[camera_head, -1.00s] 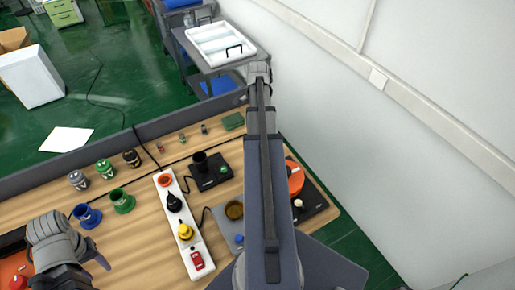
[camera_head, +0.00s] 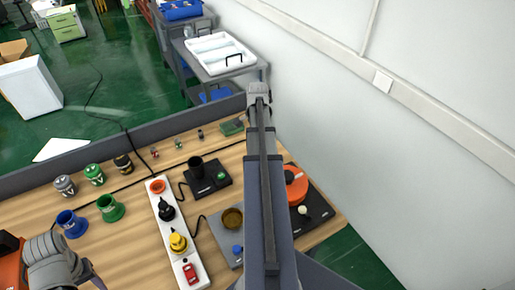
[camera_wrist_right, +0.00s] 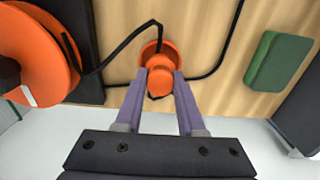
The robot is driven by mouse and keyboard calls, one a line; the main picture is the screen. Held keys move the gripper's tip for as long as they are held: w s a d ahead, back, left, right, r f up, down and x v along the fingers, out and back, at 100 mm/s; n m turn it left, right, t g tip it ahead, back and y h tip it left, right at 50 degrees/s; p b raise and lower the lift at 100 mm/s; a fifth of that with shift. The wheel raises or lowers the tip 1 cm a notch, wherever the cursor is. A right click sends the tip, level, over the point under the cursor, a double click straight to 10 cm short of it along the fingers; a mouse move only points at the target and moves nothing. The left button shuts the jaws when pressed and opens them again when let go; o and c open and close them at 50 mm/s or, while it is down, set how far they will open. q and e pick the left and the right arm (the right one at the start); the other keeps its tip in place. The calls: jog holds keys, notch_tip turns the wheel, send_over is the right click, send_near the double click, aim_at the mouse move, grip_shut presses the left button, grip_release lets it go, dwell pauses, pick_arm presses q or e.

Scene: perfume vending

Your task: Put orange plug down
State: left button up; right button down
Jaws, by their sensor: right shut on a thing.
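The orange plug (camera_wrist_right: 160,80) is between the fingertips of my right gripper (camera_wrist_right: 160,84) in the right wrist view. The gripper is shut on it. A wider orange round part (camera_wrist_right: 151,50) shows just beyond the plug, over the wooden table. I cannot tell whether it touches the table. A black cable runs from the plug to the orange reel (camera_wrist_right: 35,45). In the head view my right arm hides the plug and the right gripper. My left gripper (camera_head: 60,268) is at the lower left, cut by the frame edge, and its fingers are unclear.
A white power strip (camera_head: 178,258) holds an orange ring socket, a black plug and a yellow plug. The reel (camera_head: 296,186) stands right of my arm. A green block (camera_wrist_right: 283,61) lies near the plug. Cups and small bottles stand at the left. The wall is on the right.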

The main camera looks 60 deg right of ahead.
pick_arm(q)
jog(key=shift+f, duration=0.7)
pick_arm(e)
jog(key=shift+f, duration=0.7)
pick_arm(q)
jog(key=shift+f+b, duration=0.25)
jog(key=shift+b, duration=0.2)
pick_arm(e)
jog(key=shift+f, duration=0.25)
pick_arm(q)
jog(key=shift+r, duration=0.1)
pick_arm(e)
jog(key=c, duration=0.5)
grip_release()
jog(key=shift+r, duration=0.1)
pick_arm(q)
notch_tip(320, 180, up, 12)
jog(key=p, duration=1.2)
jog(key=shift+r, duration=0.2)
pick_arm(e)
notch_tip(320, 180, up, 12)
jog(key=shift+r, duration=0.15)
